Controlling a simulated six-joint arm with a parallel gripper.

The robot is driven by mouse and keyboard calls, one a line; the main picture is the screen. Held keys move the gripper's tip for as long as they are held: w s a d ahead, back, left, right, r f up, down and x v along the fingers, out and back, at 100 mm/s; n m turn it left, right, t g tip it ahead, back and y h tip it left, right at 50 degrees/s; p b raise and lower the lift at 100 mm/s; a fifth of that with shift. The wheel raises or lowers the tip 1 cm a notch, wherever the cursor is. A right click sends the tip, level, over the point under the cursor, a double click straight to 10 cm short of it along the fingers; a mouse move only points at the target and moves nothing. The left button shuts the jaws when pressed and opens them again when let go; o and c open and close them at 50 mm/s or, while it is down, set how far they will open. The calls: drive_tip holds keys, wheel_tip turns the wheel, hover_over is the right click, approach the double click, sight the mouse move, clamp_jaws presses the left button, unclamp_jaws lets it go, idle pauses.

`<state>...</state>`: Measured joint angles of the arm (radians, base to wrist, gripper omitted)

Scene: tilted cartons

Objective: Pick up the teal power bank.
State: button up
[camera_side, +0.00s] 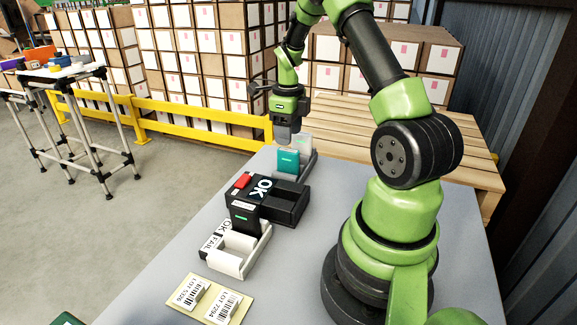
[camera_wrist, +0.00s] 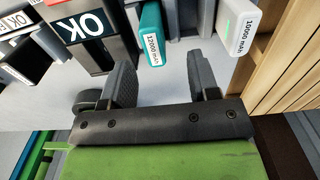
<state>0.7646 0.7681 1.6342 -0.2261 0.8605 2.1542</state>
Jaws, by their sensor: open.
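The teal power bank (camera_side: 288,161) stands in a grey holder (camera_side: 305,165) at the far end of the grey table. In the wrist view the teal power bank (camera_wrist: 151,36) shows its end label "12000 mAh". My gripper (camera_side: 287,139) is above and near it in the side view, pointing down. In the wrist view my gripper (camera_wrist: 160,68) is open and empty, with the power bank ahead of the fingertips and sideways between their lines. Whether a finger touches it cannot be told.
A white power bank (camera_wrist: 236,30) marked "10000 mAh" stands to the right in the wrist view.

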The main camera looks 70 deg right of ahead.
sight(288, 150)
drive_tip(key=f, duration=0.5)
drive_tip(key=shift+s+a+f, duration=0.1)
drive_tip(key=shift+s+a, duration=0.05)
drive_tip(key=shift+a, duration=0.25)
drive_tip(key=c, duration=1)
